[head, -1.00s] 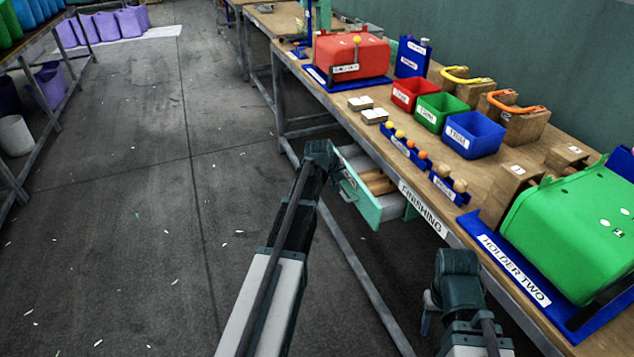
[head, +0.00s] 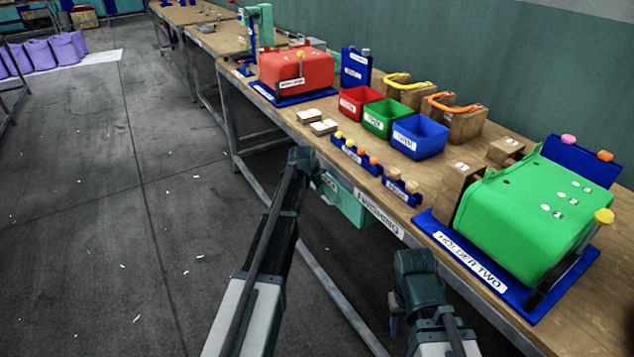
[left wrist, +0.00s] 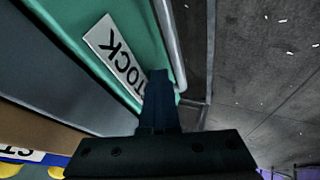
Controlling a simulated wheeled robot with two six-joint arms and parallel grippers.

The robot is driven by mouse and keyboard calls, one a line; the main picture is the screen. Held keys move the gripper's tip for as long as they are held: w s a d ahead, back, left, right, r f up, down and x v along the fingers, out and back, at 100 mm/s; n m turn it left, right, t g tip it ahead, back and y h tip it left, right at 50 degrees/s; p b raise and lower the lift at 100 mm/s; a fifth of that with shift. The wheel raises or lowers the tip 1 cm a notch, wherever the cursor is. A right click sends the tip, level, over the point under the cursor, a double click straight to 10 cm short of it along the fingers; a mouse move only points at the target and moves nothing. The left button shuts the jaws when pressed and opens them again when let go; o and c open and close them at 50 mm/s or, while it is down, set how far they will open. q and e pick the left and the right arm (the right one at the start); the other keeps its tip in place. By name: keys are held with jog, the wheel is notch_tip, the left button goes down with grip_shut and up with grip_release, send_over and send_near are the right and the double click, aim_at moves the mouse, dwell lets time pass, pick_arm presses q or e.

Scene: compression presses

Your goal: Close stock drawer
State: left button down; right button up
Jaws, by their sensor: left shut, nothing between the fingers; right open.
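The stock drawer (head: 348,203) hangs under the front edge of the bench. Its teal front stands at or close to the bench edge, and its inside is out of sight. In the left wrist view its front (left wrist: 70,40) fills the upper left, with a white STOCK label (left wrist: 115,55) partly covered by my fingers. My left gripper (head: 317,175) is at the left end of the drawer front. Its shut, empty fingers (left wrist: 159,85) lie against or just before that front; contact is unclear. My right gripper (head: 394,318) hangs open and empty, low in front of the bench.
The bench top (head: 330,100) above holds a red press (head: 296,68), red, green and blue bins, racks of knobs, and a green press (head: 525,220) on the blue HOLDER TWO base (head: 470,262). A bench leg rail runs below.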

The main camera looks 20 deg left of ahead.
pick_arm(q)
jog(key=shift+w+d+r, duration=0.15)
jog(key=shift+w+d, duration=0.1)
jog(key=p+v, duration=0.8)
jog(key=v, duration=0.2)
jog(key=shift+s+a, duration=0.25)
jog(key=shift+d, duration=0.1)
jog(key=s+d+r+m+g+p, duration=0.1)
jog(key=s+d+m+g+p, duration=0.1)
jog(key=s+d+m, duration=0.2)
jog(key=s+d+r+m+g+y+p, duration=0.1)
jog(key=s+d+m+g+p, duration=0.2)
jog(key=s+d, duration=0.7)
jog(key=s+d+r+m+g+p, duration=0.1)
jog(key=s+d+m, duration=0.4)
jog(key=s, duration=1.6)
jog(key=d+g+p, duration=0.1)
jog(key=d+p, duration=0.1)
jog(key=d, duration=0.1)
jog(key=shift+s+r+g+y, duration=0.2)
jog(key=shift+s+g+y, duration=0.1)
jog(key=shift+g, duration=0.1)
